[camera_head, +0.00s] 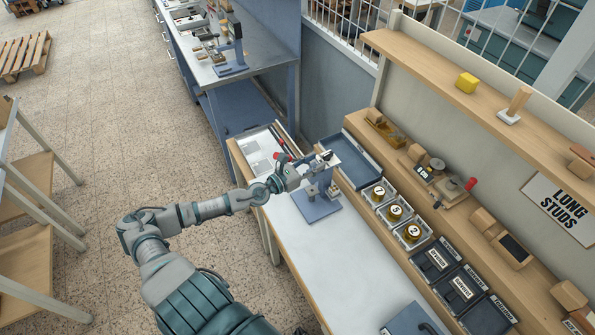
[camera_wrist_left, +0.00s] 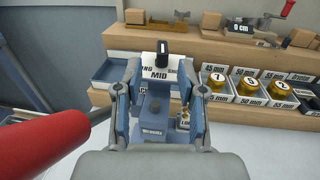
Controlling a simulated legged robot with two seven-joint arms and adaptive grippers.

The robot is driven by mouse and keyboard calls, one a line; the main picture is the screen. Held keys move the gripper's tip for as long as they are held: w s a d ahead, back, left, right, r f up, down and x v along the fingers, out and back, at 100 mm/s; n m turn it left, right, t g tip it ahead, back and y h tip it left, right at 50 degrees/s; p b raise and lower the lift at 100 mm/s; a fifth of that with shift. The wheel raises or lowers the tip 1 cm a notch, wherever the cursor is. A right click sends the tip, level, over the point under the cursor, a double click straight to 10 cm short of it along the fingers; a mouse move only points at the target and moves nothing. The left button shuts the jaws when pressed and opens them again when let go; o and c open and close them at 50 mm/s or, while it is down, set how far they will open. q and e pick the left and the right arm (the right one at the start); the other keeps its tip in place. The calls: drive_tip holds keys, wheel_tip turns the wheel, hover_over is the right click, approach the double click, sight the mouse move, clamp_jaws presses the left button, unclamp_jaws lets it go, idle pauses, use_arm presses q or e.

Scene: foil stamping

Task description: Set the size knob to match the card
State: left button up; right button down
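A small blue-grey press (camera_head: 318,205) stands on the white-topped table. A black knob (camera_wrist_left: 165,48) with a small white mark stands at the plate's upper edge. My left gripper (camera_head: 291,174) is at the press; the left wrist view shows its fingers (camera_wrist_left: 160,66) apart, one each side of the plate, with the knob just beyond the tips. Contact cannot be told. My right gripper is not in view.
A red handle (camera_wrist_left: 45,135) fills the lower left of the left wrist view. Beside the press are a blue tray (camera_head: 352,160), bins with numbered gold pieces (camera_head: 395,212) and dark labelled boxes (camera_head: 436,259). The table's front part (camera_head: 350,270) is mostly clear.

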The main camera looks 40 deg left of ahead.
use_arm(q)
drive_tip(key=v, duration=0.6)
drive_tip(key=shift+s+a, duration=0.25)
drive_tip(key=shift+s, duration=0.1)
